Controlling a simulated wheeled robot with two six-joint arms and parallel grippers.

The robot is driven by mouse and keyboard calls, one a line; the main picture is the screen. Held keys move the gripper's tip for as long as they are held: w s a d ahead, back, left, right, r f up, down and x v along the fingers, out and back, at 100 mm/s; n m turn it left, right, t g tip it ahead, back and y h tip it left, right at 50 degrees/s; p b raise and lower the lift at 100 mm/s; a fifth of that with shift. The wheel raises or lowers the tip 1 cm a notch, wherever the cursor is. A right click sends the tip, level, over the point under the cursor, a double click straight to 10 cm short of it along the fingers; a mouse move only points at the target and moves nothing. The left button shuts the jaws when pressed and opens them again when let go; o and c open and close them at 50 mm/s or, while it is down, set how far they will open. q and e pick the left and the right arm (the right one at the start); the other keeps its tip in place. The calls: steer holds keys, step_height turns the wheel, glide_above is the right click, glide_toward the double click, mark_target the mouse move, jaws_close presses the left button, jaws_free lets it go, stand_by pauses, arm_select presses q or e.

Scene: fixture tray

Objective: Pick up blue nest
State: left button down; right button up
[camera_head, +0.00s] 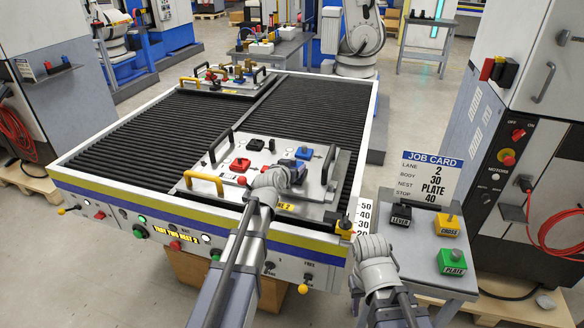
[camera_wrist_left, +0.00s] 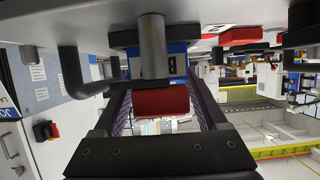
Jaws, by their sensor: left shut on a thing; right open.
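The blue nest (camera_head: 304,153) is a small blue block with a dark knob on the grey fixture plate (camera_head: 222,178). My left gripper (camera_head: 288,168) is just in front of it, low over the plate. In the left wrist view, the gripper's fingers (camera_wrist_left: 160,108) close on a red-ended piece (camera_wrist_left: 161,100). A grey post (camera_wrist_left: 152,45) and a blue body (camera_wrist_left: 178,66) stand directly beyond it; whether all these are one part I cannot tell. My right gripper (camera_head: 373,246) is open and empty, beside the conveyor's front right corner.
The plate also carries a red block (camera_head: 240,164), a black block (camera_head: 255,144), a yellow handle (camera_head: 204,181) and black handles. A side table holds black, yellow (camera_head: 447,227) and green (camera_head: 452,262) pieces beside a job card (camera_head: 432,176). The rear rollers are partly clear.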

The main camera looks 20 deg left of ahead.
arm_select(q)
step_height(320, 180, up, 9)
steer(key=p, duration=0.8)
steer(key=shift+r, duration=0.1)
